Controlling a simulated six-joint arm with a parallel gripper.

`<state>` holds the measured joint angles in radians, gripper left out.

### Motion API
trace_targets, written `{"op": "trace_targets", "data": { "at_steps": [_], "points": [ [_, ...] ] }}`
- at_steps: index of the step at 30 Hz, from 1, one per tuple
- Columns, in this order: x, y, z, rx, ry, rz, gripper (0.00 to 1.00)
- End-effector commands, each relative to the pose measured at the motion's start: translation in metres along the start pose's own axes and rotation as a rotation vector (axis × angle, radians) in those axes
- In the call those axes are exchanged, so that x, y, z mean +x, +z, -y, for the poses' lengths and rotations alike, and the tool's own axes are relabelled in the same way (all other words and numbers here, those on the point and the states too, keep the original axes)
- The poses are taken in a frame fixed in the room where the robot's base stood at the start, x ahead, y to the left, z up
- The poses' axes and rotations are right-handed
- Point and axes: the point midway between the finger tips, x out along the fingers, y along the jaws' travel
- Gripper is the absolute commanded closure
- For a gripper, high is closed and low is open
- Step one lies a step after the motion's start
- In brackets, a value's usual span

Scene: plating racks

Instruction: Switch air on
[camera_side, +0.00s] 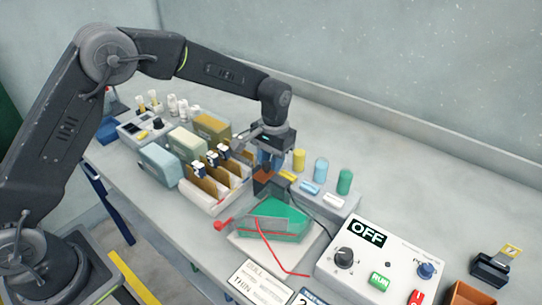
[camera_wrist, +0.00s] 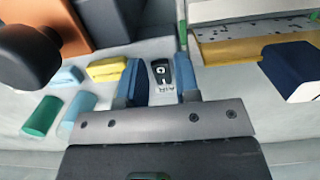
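My gripper (camera_side: 268,163) points down over the table behind the green tank. In the wrist view its two blue fingers (camera_wrist: 161,82) stand apart with a gap between them. A small black plate with a light grey round part (camera_wrist: 160,72) shows in that gap; small marks below it are too small to read. I cannot tell whether the fingers are around it or above it. It is hidden behind my gripper in the side view. A white control box (camera_side: 375,258) at the front right shows OFF on its display (camera_side: 367,234). It has a black knob (camera_side: 344,257) and a green RUN button (camera_side: 379,281).
A white rack (camera_side: 212,203) with brown boards stands left of my gripper. Yellow, blue and green cylinders (camera_side: 321,170) stand to the right. The green tank (camera_side: 268,218) has a red lead and a dark cable beside it. The table at the back right is clear.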

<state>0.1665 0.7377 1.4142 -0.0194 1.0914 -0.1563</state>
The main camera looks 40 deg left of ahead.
Motion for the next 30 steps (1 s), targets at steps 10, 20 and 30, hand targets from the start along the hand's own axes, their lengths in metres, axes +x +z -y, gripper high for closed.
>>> {"op": "trace_targets", "data": {
  "at_steps": [10, 20, 30],
  "points": [
    [-0.047, -0.001, 0.0, 0.0, 0.001, -0.006, 0.7],
    [-0.115, 0.0, 0.0, 0.0, 0.0, -0.004, 0.7],
    [-0.139, 0.0, 0.0, 0.0, 0.0, -0.001, 0.7]
  ]
}}
